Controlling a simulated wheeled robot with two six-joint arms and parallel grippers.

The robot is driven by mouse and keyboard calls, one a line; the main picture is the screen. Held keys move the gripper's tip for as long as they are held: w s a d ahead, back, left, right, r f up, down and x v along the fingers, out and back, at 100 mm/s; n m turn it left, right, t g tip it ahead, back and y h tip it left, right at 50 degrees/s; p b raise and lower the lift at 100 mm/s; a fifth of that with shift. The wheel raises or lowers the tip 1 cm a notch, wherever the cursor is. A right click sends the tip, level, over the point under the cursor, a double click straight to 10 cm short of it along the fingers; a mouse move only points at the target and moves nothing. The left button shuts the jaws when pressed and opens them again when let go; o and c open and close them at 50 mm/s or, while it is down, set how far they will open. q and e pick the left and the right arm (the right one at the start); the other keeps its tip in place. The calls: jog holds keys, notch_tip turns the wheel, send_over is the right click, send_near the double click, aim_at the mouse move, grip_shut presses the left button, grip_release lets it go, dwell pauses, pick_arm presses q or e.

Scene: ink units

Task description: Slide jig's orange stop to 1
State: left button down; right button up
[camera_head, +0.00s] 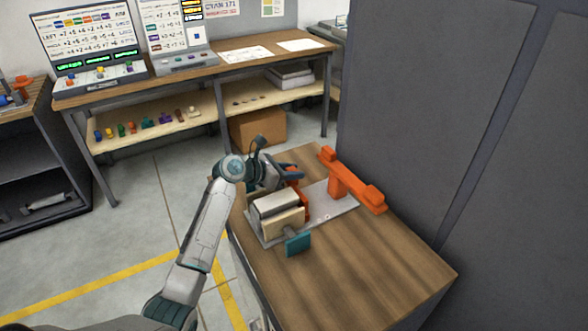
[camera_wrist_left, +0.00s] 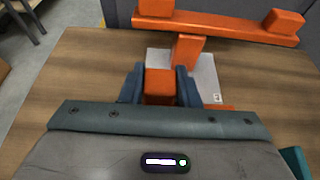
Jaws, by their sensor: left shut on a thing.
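The jig stands on a wooden bench, with a pale grey base plate (camera_head: 335,207) and a grey and beige block (camera_head: 277,214). An orange stop (camera_head: 303,199) sits beside the block on the plate. My left gripper (camera_head: 284,178) reaches the stop from behind and partly hides it. In the left wrist view, the blue fingers of this gripper (camera_wrist_left: 160,88) are shut on an orange block of the stop (camera_wrist_left: 159,80). A small dark mark shows on the plate (camera_wrist_left: 210,70) in that view, too small to read surely. My right gripper is not in view.
A raised orange bar on a post (camera_head: 345,184) stands at the plate's far right end; it spans the top of the left wrist view (camera_wrist_left: 222,30). A teal handle (camera_head: 298,244) sticks out in front of the jig. The bench's near right part (camera_head: 385,265) is clear. A grey wall is close on the right.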

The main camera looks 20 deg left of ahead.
pick_arm(q)
jog(key=c, duration=1.3)
grip_release()
jog(key=shift+s+a+f, duration=0.1)
jog(key=shift+f, duration=0.05)
jog(key=shift+o, duration=1.1)
jog(key=shift+a, duration=0.1)
jog(key=shift+s, duration=0.1)
jog(key=shift+s+a, duration=0.1)
jog(key=shift+a, duration=0.05)
jog(key=b+v, duration=0.2)
jog(key=v, duration=0.8)
jog(key=shift+s+r, duration=0.2)
jog(key=shift+r, duration=0.1)
jog(key=shift+a, duration=0.1)
